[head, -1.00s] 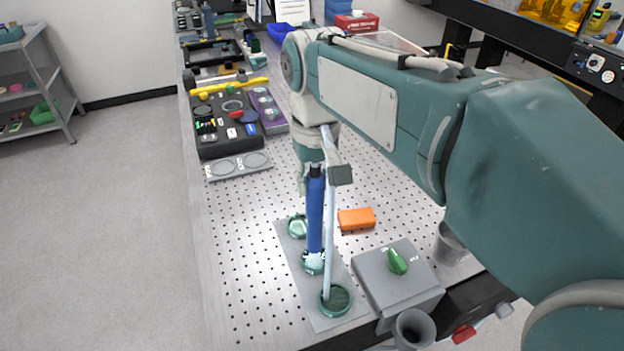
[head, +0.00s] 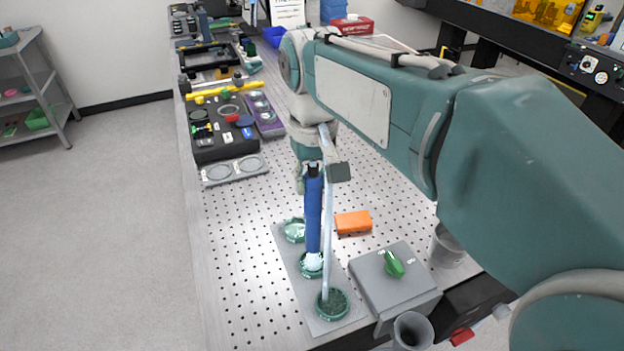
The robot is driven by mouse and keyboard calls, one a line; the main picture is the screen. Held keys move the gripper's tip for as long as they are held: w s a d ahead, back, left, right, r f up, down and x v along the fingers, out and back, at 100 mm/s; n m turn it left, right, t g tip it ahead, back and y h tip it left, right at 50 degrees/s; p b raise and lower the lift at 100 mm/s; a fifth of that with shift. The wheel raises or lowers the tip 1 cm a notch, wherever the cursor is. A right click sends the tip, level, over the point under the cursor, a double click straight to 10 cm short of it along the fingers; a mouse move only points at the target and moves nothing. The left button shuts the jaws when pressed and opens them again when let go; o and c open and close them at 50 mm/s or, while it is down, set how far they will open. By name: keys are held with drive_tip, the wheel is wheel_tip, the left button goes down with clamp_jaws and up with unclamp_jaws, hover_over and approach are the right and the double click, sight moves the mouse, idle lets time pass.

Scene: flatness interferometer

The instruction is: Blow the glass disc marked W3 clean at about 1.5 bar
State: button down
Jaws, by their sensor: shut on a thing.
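Several glass discs in green rings stand on a grey plate (head: 282,243): a rear one (head: 294,230), a middle one (head: 309,270) and a front one (head: 332,304). I cannot read W3 on any. My gripper (head: 325,172) points down above the plate, partly hidden by my arm. It appears shut on an upright blue tool (head: 313,215) whose lower end overlaps the middle disc; whether they touch is unclear. A white patch shows there. A pale tube (head: 327,240) runs down to overlap the front disc. A grey box (head: 378,290) carries a green knob (head: 394,264); no pressure reading is legible.
An orange block (head: 353,222) lies right of the plate. A grey cup (head: 413,330) stands at the bench's near edge. A grey two-ring holder (head: 234,170) and a black tray (head: 205,155) lie farther back. Perforated bench is bare left of the plate.

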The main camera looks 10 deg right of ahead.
drive_tip(key=shift+r, duration=3.3)
drive_tip(key=shift+s, duration=0.1)
